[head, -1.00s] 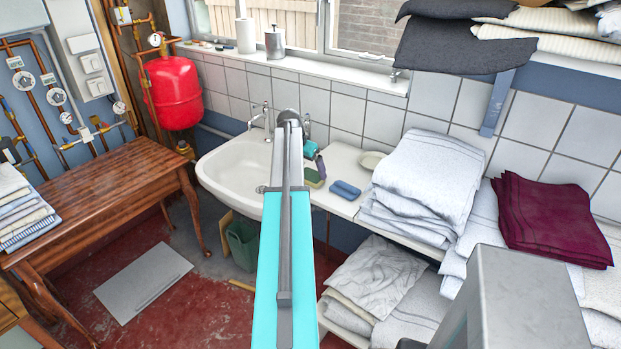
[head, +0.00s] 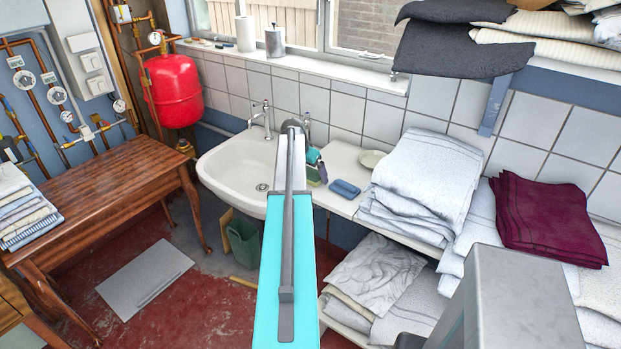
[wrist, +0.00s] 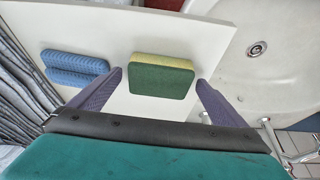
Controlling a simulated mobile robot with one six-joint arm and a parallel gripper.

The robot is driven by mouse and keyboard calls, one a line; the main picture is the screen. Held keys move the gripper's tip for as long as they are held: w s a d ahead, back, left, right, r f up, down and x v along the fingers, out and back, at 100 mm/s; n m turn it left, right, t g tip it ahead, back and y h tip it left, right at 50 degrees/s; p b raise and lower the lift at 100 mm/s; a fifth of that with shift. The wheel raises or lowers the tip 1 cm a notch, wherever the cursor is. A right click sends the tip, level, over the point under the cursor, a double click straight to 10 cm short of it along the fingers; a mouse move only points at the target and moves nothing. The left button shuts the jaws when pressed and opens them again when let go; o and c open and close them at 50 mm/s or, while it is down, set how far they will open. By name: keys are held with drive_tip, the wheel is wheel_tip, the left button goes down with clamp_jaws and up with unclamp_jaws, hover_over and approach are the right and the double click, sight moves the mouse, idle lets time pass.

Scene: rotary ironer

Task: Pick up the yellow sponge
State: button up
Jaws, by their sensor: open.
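The yellow sponge (wrist: 160,62) has a yellow layer along one side and a broad dark green face in the wrist view. It lies on a white counter (wrist: 120,28) beside the sink. My gripper (wrist: 159,77) is open, with its two purple fingers pointing at the counter. The sponge appears between the fingertips in the wrist view, with a gap on each side; neither finger visibly touches it. How far the fingertips are above the counter is hard to tell.
A ridged blue sponge (wrist: 75,70) lies left of the fingers; it also shows in the head view (head: 345,188). The white sink (wrist: 275,50) is close on the right, with a tap at its edge. Folded white towels (head: 420,180) and a small dish (head: 373,158) stand nearby.

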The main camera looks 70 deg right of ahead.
sight(313, 173)
drive_tip(key=c, duration=1.1)
drive_tip(key=shift+r, duration=0.2)
drive_tip(key=shift+r+b, duration=0.95)
drive_tip(key=shift+r, duration=0.45)
drive_tip(key=shift+s+a+r, duration=0.1)
drive_tip(key=shift+a+r, duration=0.05)
drive_tip(key=shift+a, duration=0.1)
drive_tip(key=s+a+b, duration=0.1)
drive_tip(key=a+b, duration=0.1)
drive_tip(key=a, duration=0.5)
drive_tip(key=s+a+r+b, duration=0.1)
drive_tip(key=s+a+b, duration=0.1)
drive_tip(key=a, duration=0.6)
drive_tip(key=shift+s+r+b, duration=0.25)
drive_tip(key=shift+s+b, duration=0.05)
